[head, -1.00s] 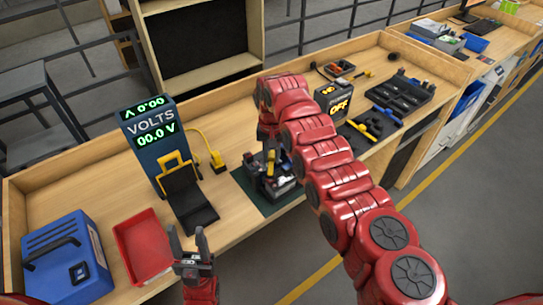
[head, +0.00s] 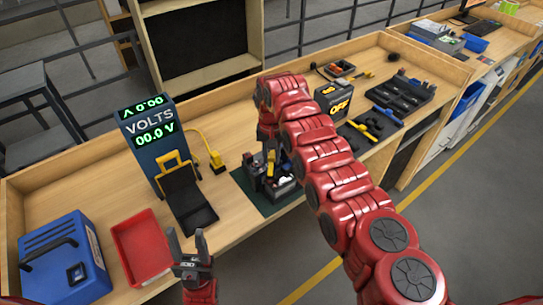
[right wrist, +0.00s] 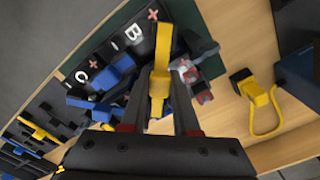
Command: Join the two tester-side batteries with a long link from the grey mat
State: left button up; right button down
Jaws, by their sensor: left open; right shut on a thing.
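My right gripper (right wrist: 160,108) is shut on a yellow link (right wrist: 163,50), which stretches out ahead of the fingers over the batteries. Battery B (right wrist: 130,38) and battery C (right wrist: 88,77) show black tops with red plus marks. Blue pieces (right wrist: 112,75) lie at their terminals. Beyond the link are grey and red parts (right wrist: 190,80) that I cannot make out. In the head view the batteries (head: 282,188) stand on a dark green mat (head: 252,192), partly hidden by my right gripper (head: 268,168). I cannot tell whether the link touches a terminal. My left gripper (head: 187,246) is open and empty.
The volt tester (head: 152,135) reads 00.0 V, with a black cradle (head: 188,200) before it. A red tray (head: 142,248) and blue case (head: 62,262) are at left.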

jog(key=shift+f+b, duration=0.5)
jog(key=shift+f, duration=0.4)
jog(key=c, duration=0.6)
grip_release()
jog(key=shift+r+b, duration=0.45)
jog(key=shift+r, duration=0.1)
notch_tip(320, 180, up, 7)
jog(key=b, duration=0.3)
jog(key=shift+r, duration=0.15)
notch_tip(320, 180, up, 9)
jog(key=p, duration=0.7)
jog(key=shift+p, duration=0.4)
